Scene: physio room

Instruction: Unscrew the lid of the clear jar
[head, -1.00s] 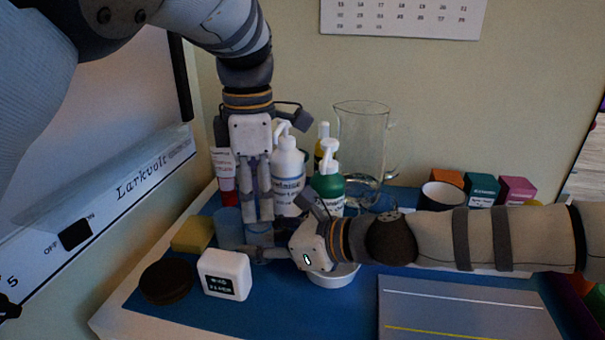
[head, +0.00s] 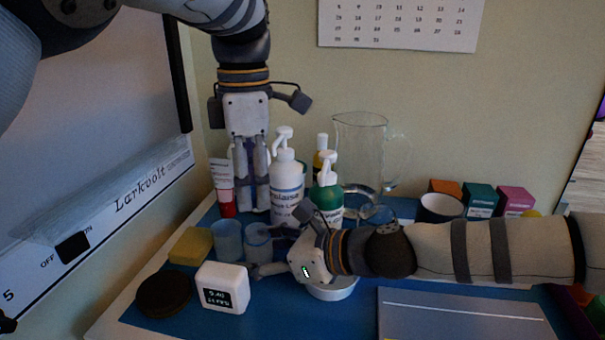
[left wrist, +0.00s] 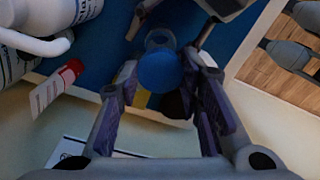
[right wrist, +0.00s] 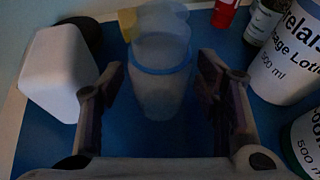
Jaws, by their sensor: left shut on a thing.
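The clear jar (head: 258,245) stands uncovered on the blue mat, its mouth facing up; it also shows in the right wrist view (right wrist: 162,95). My right gripper (head: 264,250) has one finger on each side of the jar, with slim gaps visible in the right wrist view, so it looks open around it. My left gripper (head: 249,205) is raised above and behind the jar, pointing down. In the left wrist view it is shut on the round blue lid (left wrist: 158,70). In the head view the lid is mostly hidden by the fingers.
A bluish cup (head: 227,240) stands close left of the jar. A white pump bottle (head: 286,185), red-capped tube (head: 222,185) and glass pitcher (head: 360,150) stand behind.

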